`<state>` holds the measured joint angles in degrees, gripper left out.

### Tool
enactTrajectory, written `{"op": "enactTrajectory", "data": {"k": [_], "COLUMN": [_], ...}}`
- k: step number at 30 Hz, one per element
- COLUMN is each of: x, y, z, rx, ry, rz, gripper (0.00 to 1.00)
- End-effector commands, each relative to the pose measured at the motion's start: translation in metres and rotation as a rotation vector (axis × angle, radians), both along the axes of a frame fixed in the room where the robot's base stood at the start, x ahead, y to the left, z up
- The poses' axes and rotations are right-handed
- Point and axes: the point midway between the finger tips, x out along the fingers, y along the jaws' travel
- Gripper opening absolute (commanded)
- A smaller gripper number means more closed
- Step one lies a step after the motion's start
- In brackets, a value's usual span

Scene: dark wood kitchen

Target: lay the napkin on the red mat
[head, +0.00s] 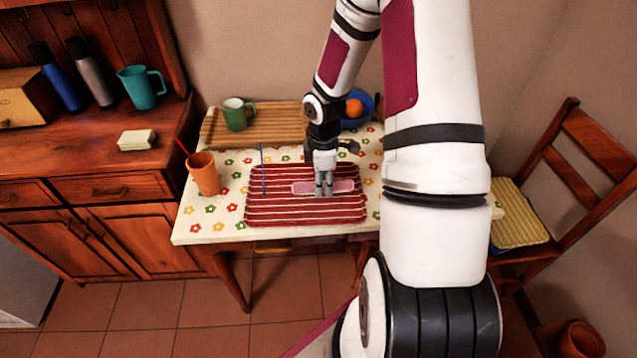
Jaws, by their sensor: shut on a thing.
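The red mat (275,213) with pale stripes lies on the table near its front edge. The napkin (343,186) is a flat pink strip over the middle of the mat. My gripper (324,193) points down over the mat and is shut on the napkin. I cannot tell whether the napkin touches the mat or is held just above it. My gripper hides part of the napkin's middle.
An orange cup (203,174) with a red stick stands left of the mat. A thin blue upright thing (263,170) shows at the mat's left part. Behind are a wooden board (275,120), a green mug (234,115) and a blue bowl (370,108) with an orange fruit.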

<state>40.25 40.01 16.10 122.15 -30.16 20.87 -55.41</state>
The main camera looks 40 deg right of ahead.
Motion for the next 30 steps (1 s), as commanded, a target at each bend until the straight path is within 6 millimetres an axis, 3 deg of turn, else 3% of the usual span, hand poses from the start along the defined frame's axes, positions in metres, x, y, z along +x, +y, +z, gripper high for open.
{"op": "enactTrajectory", "data": {"k": [3,11,18,30], "x": [0.017,0.032,0.032,0.032], "y": [-0.006,-0.011,-0.011,-0.011], "z": [-0.002,-0.003,-0.037,-0.042], "rx": [0.001,0.001,0.002,0.001], "ry": [-0.001,-0.001,0.002,0.001], "rz": [-0.001,0.000,0.000,-0.001], "gripper": [0.05,0.05,0.05,0.05]}}
